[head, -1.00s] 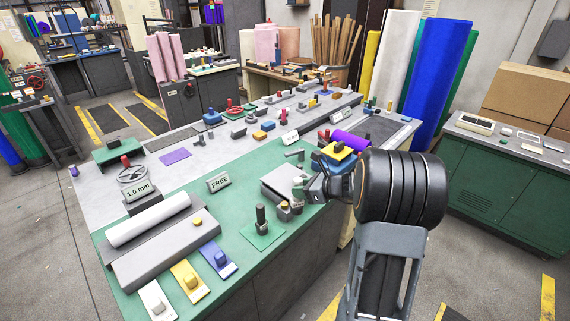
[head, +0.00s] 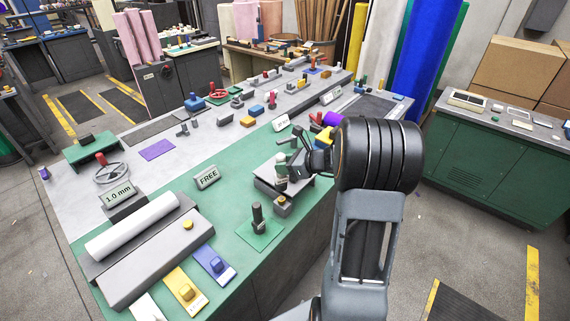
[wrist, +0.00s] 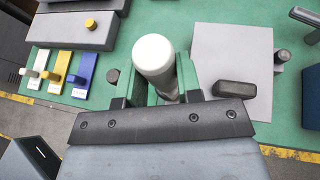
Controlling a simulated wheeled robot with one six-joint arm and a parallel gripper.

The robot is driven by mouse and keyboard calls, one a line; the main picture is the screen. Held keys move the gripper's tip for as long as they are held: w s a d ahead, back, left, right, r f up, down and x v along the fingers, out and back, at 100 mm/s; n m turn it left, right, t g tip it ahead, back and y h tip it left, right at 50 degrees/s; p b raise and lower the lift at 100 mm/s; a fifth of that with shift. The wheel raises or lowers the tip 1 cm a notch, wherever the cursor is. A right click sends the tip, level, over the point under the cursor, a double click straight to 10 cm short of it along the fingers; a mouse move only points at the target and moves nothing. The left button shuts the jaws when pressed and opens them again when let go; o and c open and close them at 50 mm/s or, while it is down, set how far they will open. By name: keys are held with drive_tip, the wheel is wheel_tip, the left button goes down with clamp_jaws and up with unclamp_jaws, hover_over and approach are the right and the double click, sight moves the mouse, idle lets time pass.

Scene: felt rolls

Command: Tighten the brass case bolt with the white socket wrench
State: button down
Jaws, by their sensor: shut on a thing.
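My gripper (head: 297,160) is over the right edge of the green bench top. In the wrist view its two green fingers (wrist: 164,88) are shut on the white-topped socket wrench (wrist: 154,56), which has a grey shaft. The wrench also shows in the head view (head: 281,171), roughly upright. A small block with a brass-coloured bolt (head: 282,201) sits on the bench edge just in front of the wrench. I cannot tell whether the wrench's lower end touches anything. In the wrist view I cannot make out the bolt.
A grey plate (head: 265,178) lies beside the wrench. A dark post (head: 258,215) stands on a green pad in front. White, yellow (head: 186,290) and blue (head: 214,263) cards with knobs lie at front left, near a white roll (head: 132,226). A FREE sign (head: 207,177) stands behind.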

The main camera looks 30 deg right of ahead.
sight(287, 180)
drive_tip(key=shift+f+b, duration=2.35)
drive_tip(key=shift+f, duration=0.4)
drive_tip(key=shift+s+f+b, duration=0.1)
drive_tip(key=shift+f+b, duration=0.6)
drive_tip(key=shift+f, duration=0.15)
idle(3.0)
drive_tip(key=shift+r, duration=0.1)
idle(1.3)
